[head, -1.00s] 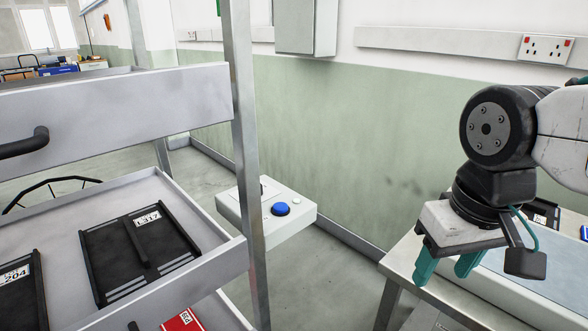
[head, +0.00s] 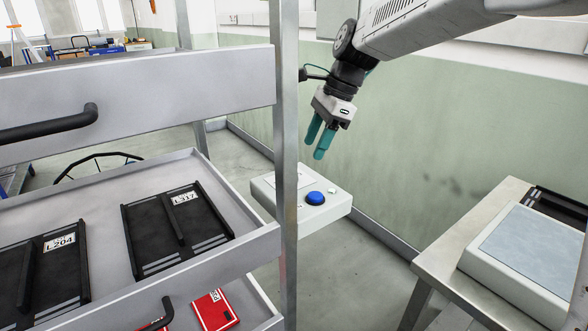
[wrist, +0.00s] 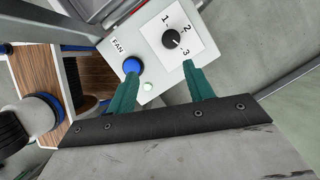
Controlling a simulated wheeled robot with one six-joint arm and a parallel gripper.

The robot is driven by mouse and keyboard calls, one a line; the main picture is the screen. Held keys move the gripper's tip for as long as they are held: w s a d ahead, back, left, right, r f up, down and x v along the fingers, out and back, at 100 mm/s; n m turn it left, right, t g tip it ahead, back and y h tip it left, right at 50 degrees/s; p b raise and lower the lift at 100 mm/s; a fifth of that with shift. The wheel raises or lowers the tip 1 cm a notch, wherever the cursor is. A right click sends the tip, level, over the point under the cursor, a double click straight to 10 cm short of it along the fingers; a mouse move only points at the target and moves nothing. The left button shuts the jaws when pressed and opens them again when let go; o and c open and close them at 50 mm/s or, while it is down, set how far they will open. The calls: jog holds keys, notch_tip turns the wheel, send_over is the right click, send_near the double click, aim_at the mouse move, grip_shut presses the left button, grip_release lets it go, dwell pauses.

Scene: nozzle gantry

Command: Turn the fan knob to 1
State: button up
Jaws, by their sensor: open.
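The fan box (head: 335,207) is a pale control box beyond the rack post in the head view, and it also shows in the wrist view (wrist: 152,62). In the wrist view its black round fan knob (wrist: 171,39) sits on a white plate marked 1, 2 and 3. A small light mark on the knob seems to point toward 3. The knob is not visible in the head view, where the post hides part of the box. My gripper (head: 314,150) is open and empty above the box, apart from the knob. Its teal fingers also show in the wrist view (wrist: 160,71).
A blue button (head: 315,198) and a small pale button (head: 332,190) sit on the box near the knob. The metal rack post (head: 286,130) stands just left of my gripper. Drawers (head: 225,245) hold black trays. A bench (head: 430,245) stands at right.

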jog(key=shift+w+a+f+m, duration=0.6)
jog(key=shift+w+a+f, duration=0.25)
jog(key=shift+w+a, duration=0.25)
jog(key=x, duration=0.7)
jog(key=shift+s+a, duration=0.15)
jog(key=shift+s, duration=0.05)
jog(key=c, duration=1)
